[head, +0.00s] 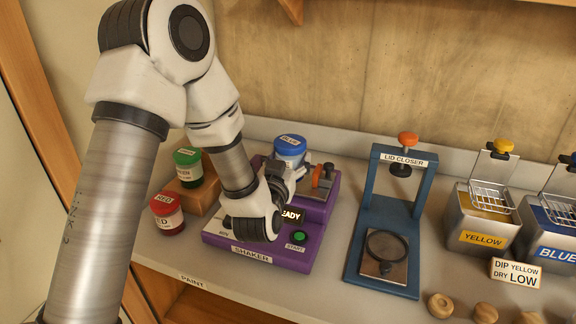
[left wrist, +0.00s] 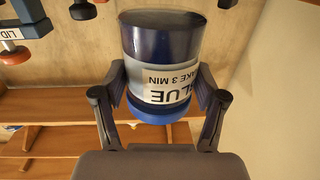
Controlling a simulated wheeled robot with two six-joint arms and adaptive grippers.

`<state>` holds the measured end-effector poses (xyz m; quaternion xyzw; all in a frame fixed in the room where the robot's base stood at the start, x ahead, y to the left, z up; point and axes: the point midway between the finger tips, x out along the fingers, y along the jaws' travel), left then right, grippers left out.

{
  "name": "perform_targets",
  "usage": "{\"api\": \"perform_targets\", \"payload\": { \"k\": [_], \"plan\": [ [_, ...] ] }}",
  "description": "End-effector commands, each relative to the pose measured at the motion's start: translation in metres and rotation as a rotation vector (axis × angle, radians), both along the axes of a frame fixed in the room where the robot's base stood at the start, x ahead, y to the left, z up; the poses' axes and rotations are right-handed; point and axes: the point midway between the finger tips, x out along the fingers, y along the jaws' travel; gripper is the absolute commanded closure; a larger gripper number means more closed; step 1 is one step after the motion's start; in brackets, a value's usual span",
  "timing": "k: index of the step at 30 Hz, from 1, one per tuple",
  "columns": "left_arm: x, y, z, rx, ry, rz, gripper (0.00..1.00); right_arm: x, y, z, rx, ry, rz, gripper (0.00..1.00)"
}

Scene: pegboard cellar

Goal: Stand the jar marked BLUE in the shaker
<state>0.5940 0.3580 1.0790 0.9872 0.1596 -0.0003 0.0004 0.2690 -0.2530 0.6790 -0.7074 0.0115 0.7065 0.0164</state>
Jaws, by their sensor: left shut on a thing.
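The jar marked BLUE (head: 289,148) has a blue lid and a white label. My left gripper (head: 285,178) is shut around it. In the left wrist view the jar (left wrist: 160,60) sits between both fingers and appears upside down, its label reading BLUE and a shake time. The purple shaker (head: 258,254) has a lit display reading READY, a green START button (head: 299,237) and an orange clamp part (head: 319,177). The jar appears raised over the back of the shaker. My gripper and wrist hide much of the shaker's holding place. My right gripper is not in view.
A green-lidded jar (head: 187,156) stands on a wooden block (head: 191,195), with the RED jar (head: 167,215) before it, left of the shaker. The blue lid closer (head: 402,159) stands to the right. Farther right are the YELLOW (head: 483,239) and BLUE (head: 556,253) dip tanks, a sign (head: 515,273) and wooden knobs.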

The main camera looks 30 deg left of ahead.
Motion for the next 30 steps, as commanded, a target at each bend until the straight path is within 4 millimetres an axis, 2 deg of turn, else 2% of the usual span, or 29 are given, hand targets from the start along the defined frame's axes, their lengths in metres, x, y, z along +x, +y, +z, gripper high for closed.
{"api": "perform_targets", "payload": {
  "k": [6, 10, 18, 29, 30],
  "plan": [
    [0.035, 0.025, -0.001, 0.001, -0.003, 0.003, 0.80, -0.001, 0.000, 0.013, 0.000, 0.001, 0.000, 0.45],
    [0.047, 0.033, -0.004, 0.002, -0.002, 0.001, 0.80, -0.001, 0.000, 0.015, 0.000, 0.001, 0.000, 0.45],
    [0.050, 0.034, -0.039, 0.003, 0.002, -0.001, 0.80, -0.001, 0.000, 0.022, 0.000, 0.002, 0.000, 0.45],
    [0.050, 0.034, -0.045, 0.002, -0.002, 0.000, 0.80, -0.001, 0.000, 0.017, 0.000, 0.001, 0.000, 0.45],
    [0.049, 0.034, -0.044, 0.001, -0.001, 0.000, 0.18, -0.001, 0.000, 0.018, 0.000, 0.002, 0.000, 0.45]
  ]
}}
